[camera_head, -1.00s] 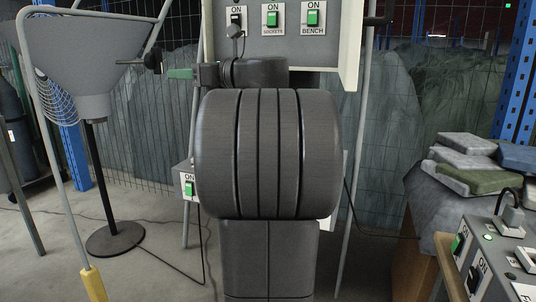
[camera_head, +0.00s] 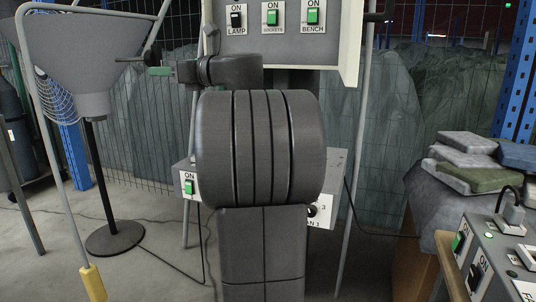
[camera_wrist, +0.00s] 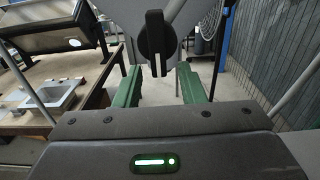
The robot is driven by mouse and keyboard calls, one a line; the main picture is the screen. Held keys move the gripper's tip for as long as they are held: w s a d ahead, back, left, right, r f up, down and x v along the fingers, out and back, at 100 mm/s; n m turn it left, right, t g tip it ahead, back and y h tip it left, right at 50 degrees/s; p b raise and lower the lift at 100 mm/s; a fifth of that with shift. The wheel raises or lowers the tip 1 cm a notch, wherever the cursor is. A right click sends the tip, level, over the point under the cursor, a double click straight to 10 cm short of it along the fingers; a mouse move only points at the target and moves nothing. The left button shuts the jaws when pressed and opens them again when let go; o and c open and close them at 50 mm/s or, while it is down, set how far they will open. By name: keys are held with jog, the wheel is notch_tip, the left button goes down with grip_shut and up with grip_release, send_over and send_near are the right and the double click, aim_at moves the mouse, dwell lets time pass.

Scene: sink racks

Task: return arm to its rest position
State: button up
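My gripper (camera_head: 160,71) is small in the head view, left of my large dark arm links, with a green finger showing close to a black knob (camera_head: 152,59) beside the grey hood. In the wrist view my gripper (camera_wrist: 158,88) has its two green fingers wide apart with nothing held between them. The black knob (camera_wrist: 156,45) shows beyond the gap between the fingers. I cannot tell how far it is from the fingertips. My arm is folded up in front of the head camera and hides part of the panels behind it.
A switch panel (camera_head: 285,45) hangs behind my arm, with a lower switch box (camera_head: 335,165) below. The grey hood (camera_head: 85,85) on a stand is at left. A control box (camera_head: 510,245) and stacked slabs (camera_head: 465,165) are at right. A bench (camera_wrist: 50,85) shows in the wrist view.

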jog(key=a, duration=0.1)
jog(key=w+a, duration=0.1)
jog(key=shift+a+r+m+p, duration=0.2)
jog(key=shift+a+m+p, duration=0.1)
jog(key=shift+a+p, duration=0.1)
jog(key=shift+s+r+m+p, duration=0.1)
jog(key=shift+s+m+p, duration=0.35)
jog(key=shift+m+p, duration=0.55)
jog(key=m+p, duration=0.1)
jog(key=m, duration=0.1)
jog(key=shift+s+m, duration=0.2)
jog(key=shift+m, duration=0.2)
jog(key=shift+f, duration=0.25)
